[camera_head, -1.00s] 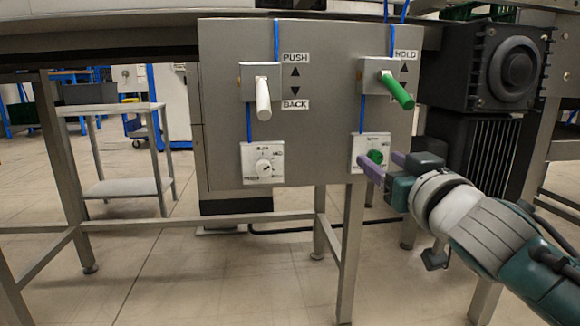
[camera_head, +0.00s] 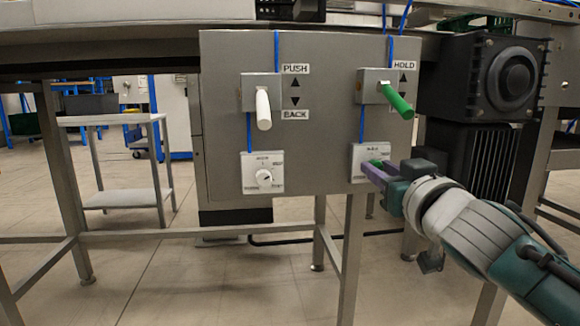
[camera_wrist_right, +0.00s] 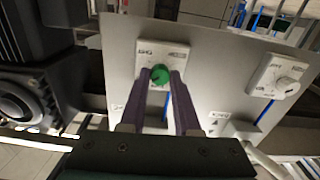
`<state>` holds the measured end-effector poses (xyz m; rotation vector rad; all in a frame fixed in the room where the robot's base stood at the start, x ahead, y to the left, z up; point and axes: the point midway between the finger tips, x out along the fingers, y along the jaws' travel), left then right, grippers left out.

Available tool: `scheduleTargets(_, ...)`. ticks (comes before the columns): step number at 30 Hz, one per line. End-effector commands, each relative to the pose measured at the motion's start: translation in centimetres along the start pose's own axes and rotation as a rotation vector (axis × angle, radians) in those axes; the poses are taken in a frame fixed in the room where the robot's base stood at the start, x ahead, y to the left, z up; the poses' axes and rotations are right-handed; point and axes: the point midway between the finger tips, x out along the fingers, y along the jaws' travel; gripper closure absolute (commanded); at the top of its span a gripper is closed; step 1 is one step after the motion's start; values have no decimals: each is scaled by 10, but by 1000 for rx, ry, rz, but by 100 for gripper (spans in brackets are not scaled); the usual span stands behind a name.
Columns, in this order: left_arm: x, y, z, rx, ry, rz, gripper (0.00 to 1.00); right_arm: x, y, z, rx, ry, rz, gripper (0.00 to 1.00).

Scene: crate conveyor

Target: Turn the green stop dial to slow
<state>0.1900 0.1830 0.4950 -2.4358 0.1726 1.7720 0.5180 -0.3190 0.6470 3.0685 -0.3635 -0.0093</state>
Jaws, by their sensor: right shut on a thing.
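The green stop dial (camera_head: 376,162) sits on a white plate (camera_head: 358,157) at the lower right of the grey control panel (camera_head: 318,135), below the green lever. My right gripper (camera_head: 371,169) reaches it from the right and hides much of it in the head view. In the right wrist view the purple fingers (camera_wrist_right: 160,82) lie on both sides of the round green knob (camera_wrist_right: 160,73), shut on it. The plate's print is too small to read, so the setting cannot be told. My left gripper is not in view.
A green lever (camera_head: 397,99) sticks out above the dial. A white lever (camera_head: 263,110) and a white dial (camera_head: 264,177) are on the panel's left side. A black motor (camera_head: 490,75) stands close on the right. A grey side table (camera_head: 120,196) stands behind left.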

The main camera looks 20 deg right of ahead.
Motion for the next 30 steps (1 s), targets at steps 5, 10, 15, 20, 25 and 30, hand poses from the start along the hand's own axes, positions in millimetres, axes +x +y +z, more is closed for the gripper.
scheduleTargets(5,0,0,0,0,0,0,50,0,0,0,0,0,0,100)
scheduleTargets(10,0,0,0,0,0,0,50,0,0,0,-2,0,0,100)
scheduleTargets(15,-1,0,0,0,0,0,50,0,0,0,-32,0,0,100)
scheduleTargets(20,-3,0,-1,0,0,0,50,0,0,0,-106,0,0,100)
scheduleTargets(25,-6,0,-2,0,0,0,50,0,0,0,-234,-1,0,100)
scheduleTargets(30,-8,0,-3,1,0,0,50,0,-1,0,-392,0,0,100)
